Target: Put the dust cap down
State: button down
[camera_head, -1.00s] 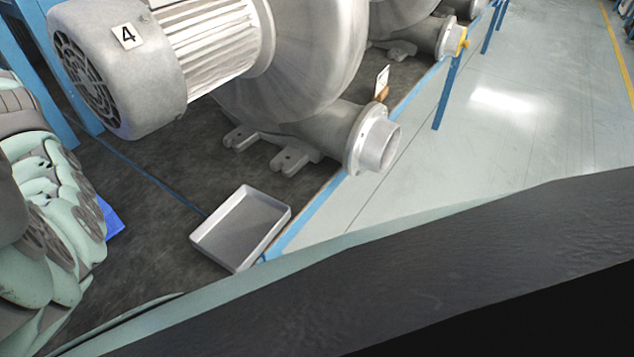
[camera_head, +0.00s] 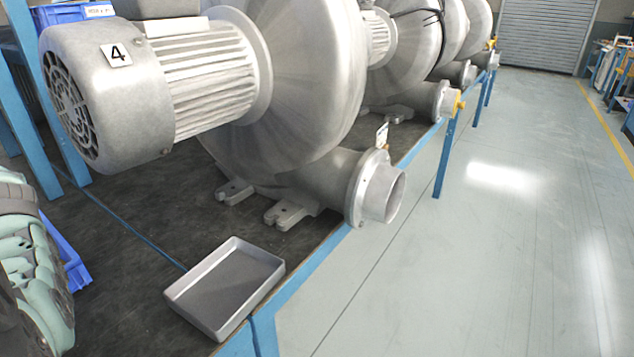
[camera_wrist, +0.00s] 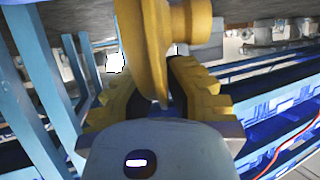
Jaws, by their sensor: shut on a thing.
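In the wrist view my gripper (camera_wrist: 155,75) has its ridged yellow fingers closed on the yellow dust cap (camera_wrist: 158,30), a disc with a round knob on its right side. The cap's lower edge sits between the fingers, and its top runs out of the picture. My gripper and this cap do not show in the head view. A shallow grey tray (camera_head: 175,292) lies empty on the dark bench top, near the front edge. The outlet (camera_head: 385,196) of blower 4 (camera_head: 290,90) is bare.
More blowers stand in a row behind, one with a yellow cap (camera_head: 459,103) on its outlet. A blue bin (camera_head: 66,255) is at the left, partly hidden by my arm. Dark bench top (camera_head: 125,245) is clear left of the tray. Open floor (camera_head: 480,260) lies right.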

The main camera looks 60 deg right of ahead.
jog(key=shift+f, duration=1.95)
jog(key=shift+w, duration=0.1)
jog(key=shift+f+b, duration=0.1)
jog(key=shift+b, duration=0.25)
jog(key=shift+f+b, duration=0.3)
jog(key=shift+b, duration=0.1)
jog(key=c, duration=1.1)
grip_release()
jog(key=shift+c, duration=0.2)
jog(key=shift+r+p, duration=0.5)
jog(key=shift+p, duration=0.1)
jog(key=shift+v, duration=0.85)
jog(key=p+v, duration=0.1)
jog(key=v, duration=0.9)
jog(key=shift+s+d, duration=0.2)
